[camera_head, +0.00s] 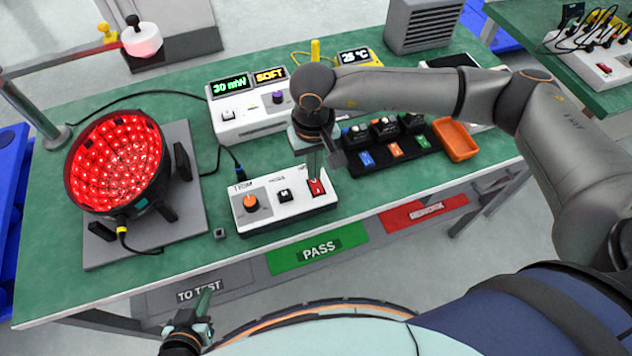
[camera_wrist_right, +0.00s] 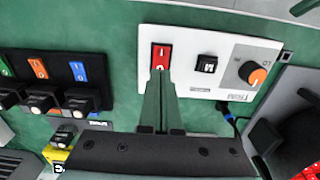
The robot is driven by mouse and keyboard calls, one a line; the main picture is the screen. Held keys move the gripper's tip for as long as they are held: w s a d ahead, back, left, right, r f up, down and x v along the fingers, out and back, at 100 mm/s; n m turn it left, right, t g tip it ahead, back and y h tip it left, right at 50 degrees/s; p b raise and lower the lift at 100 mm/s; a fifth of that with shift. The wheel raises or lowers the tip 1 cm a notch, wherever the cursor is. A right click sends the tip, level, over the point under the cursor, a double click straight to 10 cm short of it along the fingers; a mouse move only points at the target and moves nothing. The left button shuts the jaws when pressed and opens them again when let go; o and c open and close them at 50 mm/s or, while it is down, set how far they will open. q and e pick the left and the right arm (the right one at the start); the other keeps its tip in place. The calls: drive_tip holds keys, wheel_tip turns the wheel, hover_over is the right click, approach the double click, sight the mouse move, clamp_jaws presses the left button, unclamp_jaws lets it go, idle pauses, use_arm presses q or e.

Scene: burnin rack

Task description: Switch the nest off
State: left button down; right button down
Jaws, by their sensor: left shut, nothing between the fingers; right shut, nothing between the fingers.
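The nest (camera_head: 118,165) is a round black bowl lined with lit red lights, on a grey plate at the left of the bench. A cable runs from it toward the white control box (camera_head: 262,220), which carries an orange knob (camera_head: 251,202), a small black button (camera_head: 285,196) and a red rocker switch (camera_head: 317,187). My right gripper (camera_head: 314,180) is shut and points down at the red switch. In the right wrist view its fingertips (camera_wrist_right: 161,76) are at the lower end of the red switch (camera_wrist_right: 160,55); I cannot tell whether they touch. My left gripper (camera_head: 205,300) is shut and empty, in front of the bench.
A white unit (camera_head: 235,125) with "30 mW" and "SOFT" displays stands behind the control box. A black rack (camera_head: 392,150) with several coloured switches and an orange tray (camera_head: 457,139) stand to the right. A red and white lamp (camera_head: 141,38) is beyond the far left edge.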

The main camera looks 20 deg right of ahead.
drive_tip(key=shift+f+b, duration=0.95)
idle(0.9)
drive_tip(key=shift+r, duration=0.1)
drive_tip(key=shift+r+p, duration=1.5)
drive_tip(key=shift+r, duration=2)
drive_tip(key=shift+s+f, duration=0.1)
